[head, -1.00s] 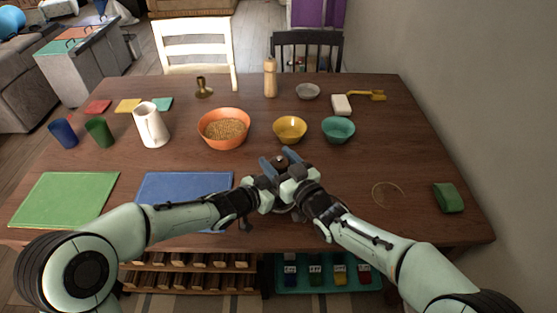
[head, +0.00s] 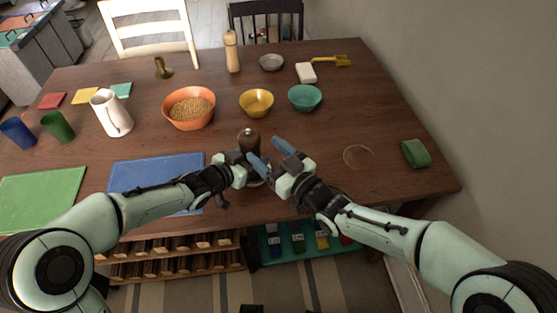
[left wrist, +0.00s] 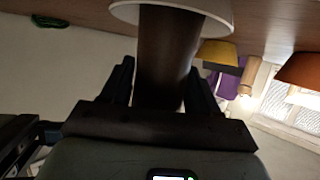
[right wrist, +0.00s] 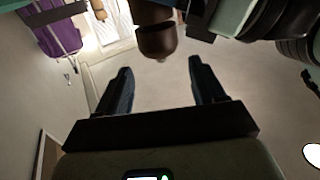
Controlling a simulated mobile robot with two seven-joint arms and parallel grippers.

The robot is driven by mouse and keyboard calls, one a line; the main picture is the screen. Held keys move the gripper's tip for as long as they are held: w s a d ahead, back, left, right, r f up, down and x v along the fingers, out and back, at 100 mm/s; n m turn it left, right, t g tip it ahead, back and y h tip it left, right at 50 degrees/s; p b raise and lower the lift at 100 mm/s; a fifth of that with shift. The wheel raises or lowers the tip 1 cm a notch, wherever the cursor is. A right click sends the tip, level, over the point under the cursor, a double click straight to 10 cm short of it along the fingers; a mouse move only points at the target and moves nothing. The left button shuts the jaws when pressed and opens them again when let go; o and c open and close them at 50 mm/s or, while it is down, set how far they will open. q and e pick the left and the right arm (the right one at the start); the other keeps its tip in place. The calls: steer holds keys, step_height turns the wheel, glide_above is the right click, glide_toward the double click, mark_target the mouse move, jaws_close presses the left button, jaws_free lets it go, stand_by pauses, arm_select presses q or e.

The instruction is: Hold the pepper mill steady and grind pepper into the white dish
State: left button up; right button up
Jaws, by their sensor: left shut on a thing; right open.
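The dark brown pepper mill (head: 249,140) stands upright at the near middle of the table. My left gripper (head: 246,163) is shut around its body. In the left wrist view, the mill's body (left wrist: 166,60) runs between the left fingers, with the white dish (left wrist: 125,12) around its far end; whether they touch is unclear. In the head view the arms mostly hide the dish. My right gripper (head: 270,154) is open and empty, just right of the mill's top. In the right wrist view, the mill's rounded knob (right wrist: 156,40) is beyond the open fingers, not between them.
An orange bowl (head: 174,117) of grain, a yellow bowl (head: 257,104) and a teal bowl (head: 305,99) stand behind the mill. A blue mat (head: 150,170) lies to the left. A green block (head: 415,153) lies at the right. The table between mill and block is mostly clear.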

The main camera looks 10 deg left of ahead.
steer(key=v, duration=0.4)
steer(key=n+g+y, duration=0.4)
steer(key=n+g, duration=0.2)
steer(key=g, duration=0.2)
glide_toward(259, 138)
steer(key=x, duration=1.2)
steer(key=shift+a, duration=0.4)
steer(key=c, duration=0.7)
